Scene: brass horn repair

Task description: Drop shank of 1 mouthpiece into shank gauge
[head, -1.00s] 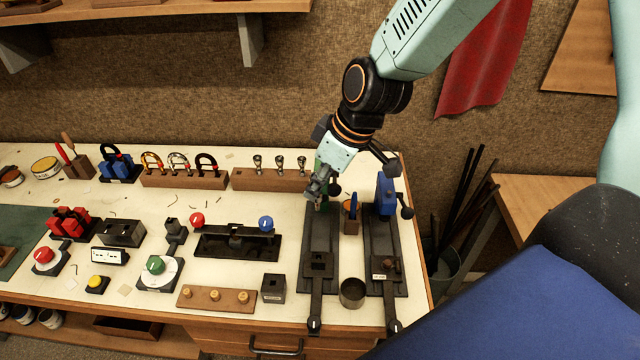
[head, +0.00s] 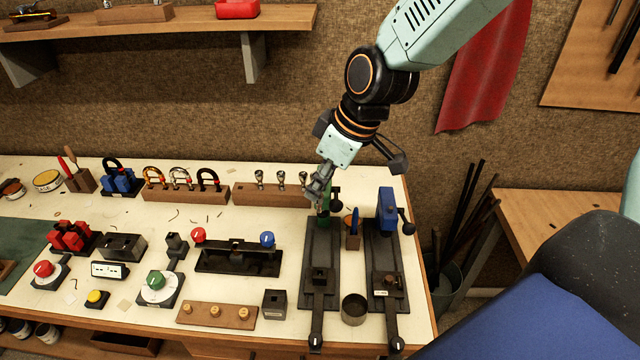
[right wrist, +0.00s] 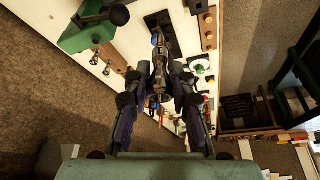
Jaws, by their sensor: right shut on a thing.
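My right gripper (head: 318,198) is above the back of the bench, just right of the mouthpiece rack and beside the green clamp. In the right wrist view its fingers (right wrist: 158,88) are shut on a small shiny piece (right wrist: 154,102), seemingly a mouthpiece, partly hidden by the fingers. Several mouthpieces stand in the wooden rack (head: 250,195), one of them at its middle (head: 281,180). A small dark block (head: 275,304) with an opening on top stands at the front; it may be the shank gauge, but its label is unreadable. My left gripper is not in view.
Two long black fixtures, one with a green clamp (head: 324,212) and one with a blue clamp (head: 387,207), stand at the right end. A round dark cup (head: 354,309) sits between them. A wooden peg board (head: 217,314) lies beside the block.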

